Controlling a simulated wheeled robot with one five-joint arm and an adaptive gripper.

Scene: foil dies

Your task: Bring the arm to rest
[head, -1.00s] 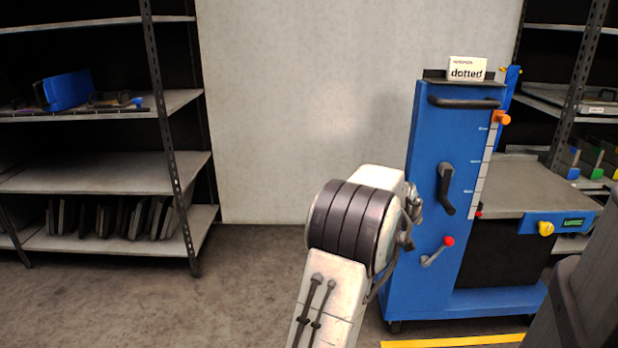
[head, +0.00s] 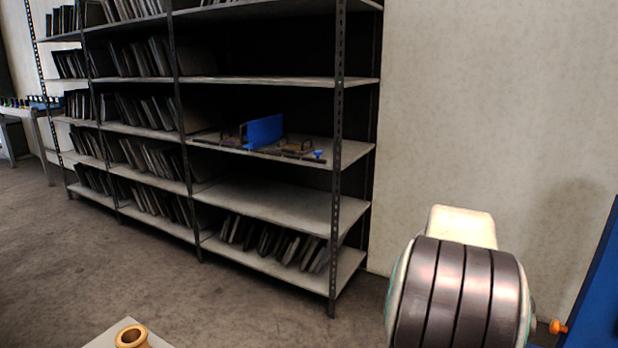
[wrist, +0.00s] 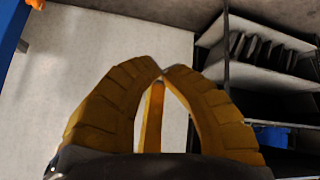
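My gripper (wrist: 163,72) shows in the wrist view with its yellow fingers closed, their tips meeting over the pale wall. Nothing shows between them. A further yellow finger (wrist: 153,115) stands behind the two. In the head view my arm (head: 460,290), a rounded link with dark bands and a pale cap, fills the lower right. The gripper itself does not show there.
A tall metal shelf (head: 270,205) holds rows of dark plates and a blue angled piece (head: 262,131). A blue machine's edge (head: 598,290) stands at the far right. Bare floor (head: 110,260) lies in front of the shelf.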

